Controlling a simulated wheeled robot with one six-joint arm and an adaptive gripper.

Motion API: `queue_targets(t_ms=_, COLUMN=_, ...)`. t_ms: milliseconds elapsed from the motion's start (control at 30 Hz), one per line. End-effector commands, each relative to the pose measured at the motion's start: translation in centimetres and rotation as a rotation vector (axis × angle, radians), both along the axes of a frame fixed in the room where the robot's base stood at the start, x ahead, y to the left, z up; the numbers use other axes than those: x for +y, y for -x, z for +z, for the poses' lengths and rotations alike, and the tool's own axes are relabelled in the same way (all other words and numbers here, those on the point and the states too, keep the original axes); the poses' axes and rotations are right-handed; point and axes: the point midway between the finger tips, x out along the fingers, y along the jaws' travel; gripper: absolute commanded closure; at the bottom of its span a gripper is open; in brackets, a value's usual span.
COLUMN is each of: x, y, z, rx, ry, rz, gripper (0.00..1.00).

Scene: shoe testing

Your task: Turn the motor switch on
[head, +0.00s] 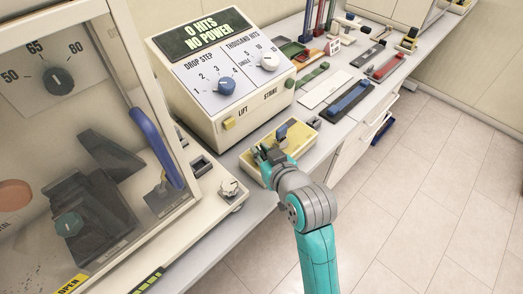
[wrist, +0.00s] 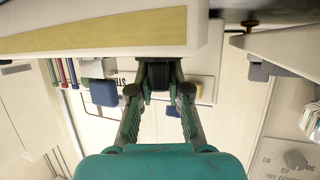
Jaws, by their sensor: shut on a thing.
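A low cream box with a yellow top (head: 300,138) stands at the bench's front edge, below the cream control unit. A small blue-grey lever (head: 282,132) stands up on it. My gripper (head: 268,155) is at the box's near left end. In the wrist view, my gripper (wrist: 159,88) is shut on a small dark part (wrist: 157,71) beside the box's cream edge (wrist: 100,52). I read no label on this part, so I cannot confirm that it is the motor switch. The unit's display (head: 207,33) reads "0 HITS NO POWER".
The control unit has a blue dial (head: 226,86), a white dial (head: 269,62) and a yellow button (head: 229,124). A clear-doored cabinet with a blue handle (head: 157,148) is at left. Tools and strips lie farther along the bench. Open floor (head: 440,190) is at right.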

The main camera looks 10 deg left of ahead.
Motion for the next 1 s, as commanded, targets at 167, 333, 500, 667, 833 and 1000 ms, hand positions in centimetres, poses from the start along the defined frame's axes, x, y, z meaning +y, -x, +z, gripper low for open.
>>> queue_targets(t_ms=167, x=0.26, y=0.14, z=-0.04, rx=0.000, ry=0.001, rz=-0.135, gripper=1.00)
queue_targets(t_ms=333, x=0.23, y=0.10, z=-0.01, rx=0.000, ry=0.000, rz=-0.254, gripper=1.00)
queue_targets(t_ms=500, x=0.17, y=0.06, z=0.02, rx=0.000, ry=0.000, rz=-0.345, gripper=1.00)
queue_targets(t_ms=667, x=0.10, y=0.03, z=-0.03, rx=0.001, ry=0.000, rz=-0.403, gripper=1.00)
queue_targets(t_ms=833, x=0.03, y=0.02, z=-0.09, rx=0.003, ry=0.000, rz=-0.434, gripper=1.00)
queue_targets(t_ms=1000, x=-0.02, y=0.01, z=-0.09, rx=0.003, ry=0.001, rz=-0.443, gripper=1.00)
